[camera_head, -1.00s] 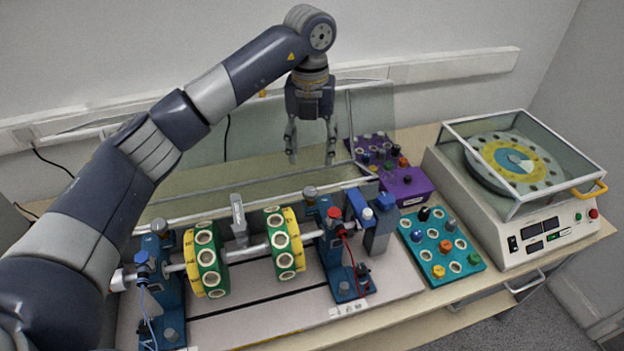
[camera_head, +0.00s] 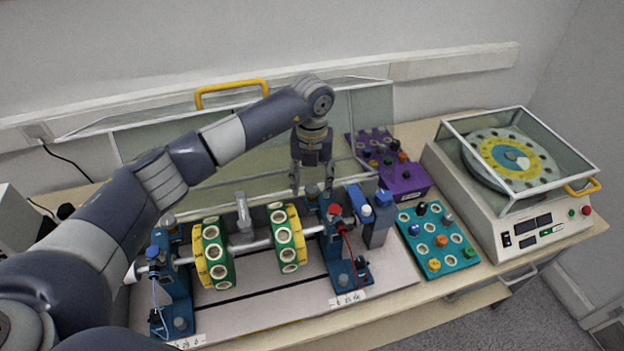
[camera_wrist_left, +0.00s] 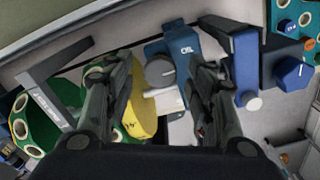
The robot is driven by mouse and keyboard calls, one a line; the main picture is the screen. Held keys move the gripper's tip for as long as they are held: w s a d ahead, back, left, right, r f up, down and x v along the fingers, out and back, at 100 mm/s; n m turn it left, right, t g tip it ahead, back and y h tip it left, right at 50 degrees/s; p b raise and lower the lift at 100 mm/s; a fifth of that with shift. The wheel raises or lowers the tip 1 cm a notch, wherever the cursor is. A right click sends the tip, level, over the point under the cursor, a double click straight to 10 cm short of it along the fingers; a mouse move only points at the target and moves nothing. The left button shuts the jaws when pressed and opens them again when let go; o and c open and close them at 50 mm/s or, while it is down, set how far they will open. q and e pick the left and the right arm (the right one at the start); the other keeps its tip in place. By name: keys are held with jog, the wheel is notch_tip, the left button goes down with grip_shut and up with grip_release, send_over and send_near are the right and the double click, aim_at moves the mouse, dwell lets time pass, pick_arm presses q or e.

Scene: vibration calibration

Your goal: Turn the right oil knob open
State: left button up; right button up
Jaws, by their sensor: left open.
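The right oil knob is a grey round cap (camera_wrist_left: 160,71) on top of the right blue bearing stand (camera_head: 340,258). The stand's top reads like "OIL" in the wrist view. My left gripper (camera_head: 312,186) points down above this knob, its fingers open. In the wrist view the knob lies between the open fingers (camera_wrist_left: 162,64), with no clear contact. In the head view the fingers partly hide the knob. Another grey knob (camera_head: 168,220) tops the left blue stand (camera_head: 175,290). My right gripper is out of view.
Two green and yellow discs (camera_head: 212,253) sit on the shaft left of the gripper. A red knob (camera_head: 335,209) and a blue block (camera_head: 359,203) stand close on its right. A raised clear cover (camera_head: 365,125) stands behind. A teal tray (camera_head: 462,258) lies further right.

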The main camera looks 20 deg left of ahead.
pick_arm(q)
jog(key=c, duration=1.1)
